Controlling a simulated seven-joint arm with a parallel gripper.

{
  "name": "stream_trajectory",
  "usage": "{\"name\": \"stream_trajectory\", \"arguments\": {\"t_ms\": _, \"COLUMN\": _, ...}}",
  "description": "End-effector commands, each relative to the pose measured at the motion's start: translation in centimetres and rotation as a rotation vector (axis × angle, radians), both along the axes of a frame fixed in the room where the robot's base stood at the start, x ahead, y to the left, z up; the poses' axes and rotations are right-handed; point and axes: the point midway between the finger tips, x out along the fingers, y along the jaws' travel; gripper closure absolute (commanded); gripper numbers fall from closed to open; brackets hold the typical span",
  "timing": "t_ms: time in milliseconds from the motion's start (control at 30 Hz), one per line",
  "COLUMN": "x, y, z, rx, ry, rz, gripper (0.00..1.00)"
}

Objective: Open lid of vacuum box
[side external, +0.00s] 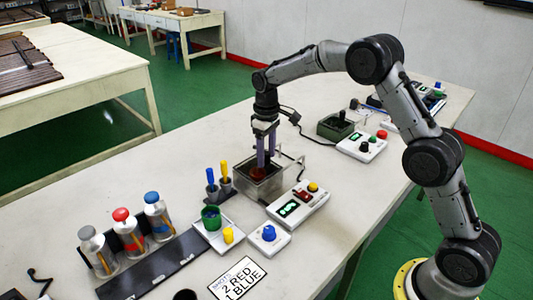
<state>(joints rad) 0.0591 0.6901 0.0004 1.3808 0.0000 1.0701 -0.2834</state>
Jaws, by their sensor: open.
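An open-topped metal box (275,189) stands near the middle of the table; I cannot tell for certain whether it is the vacuum box. A thin metal frame (298,162) rises at its right side; I cannot tell if this is a lid. Something dark red (257,173) sits inside the box. My gripper (265,167) points straight down with its fingers at the box opening, beside the dark red thing. It is open. A dark green box (335,131) with a dark knob on top stands farther back, right of the metal box.
A white control unit (298,206) sits in front of the metal box, another (361,146) beside the green box. Left are tools in dark holders (218,185), a green cup (211,218), several capped bottles (128,232) and a sign (238,278). The table's left rear is clear.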

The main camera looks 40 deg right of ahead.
Motion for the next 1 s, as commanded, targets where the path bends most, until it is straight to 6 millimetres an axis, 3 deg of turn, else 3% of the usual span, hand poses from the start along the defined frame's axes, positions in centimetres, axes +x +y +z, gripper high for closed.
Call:
{"name": "stream_trajectory", "arguments": {"t_ms": 67, "x": -0.01, "y": 0.0, "z": 0.01, "rx": 0.0, "ry": 0.0, "rz": 0.0, "gripper": 0.44}}
{"name": "stream_trajectory", "arguments": {"t_ms": 367, "x": -0.01, "y": 0.0, "z": 0.05, "rx": 0.0, "ry": 0.0, "rz": 0.0, "gripper": 0.98}}
{"name": "stream_trajectory", "arguments": {"t_ms": 1000, "x": 0.0, "y": -0.01, "z": 0.11, "rx": 0.0, "ry": 0.0, "rz": 0.0, "gripper": 1.0}}
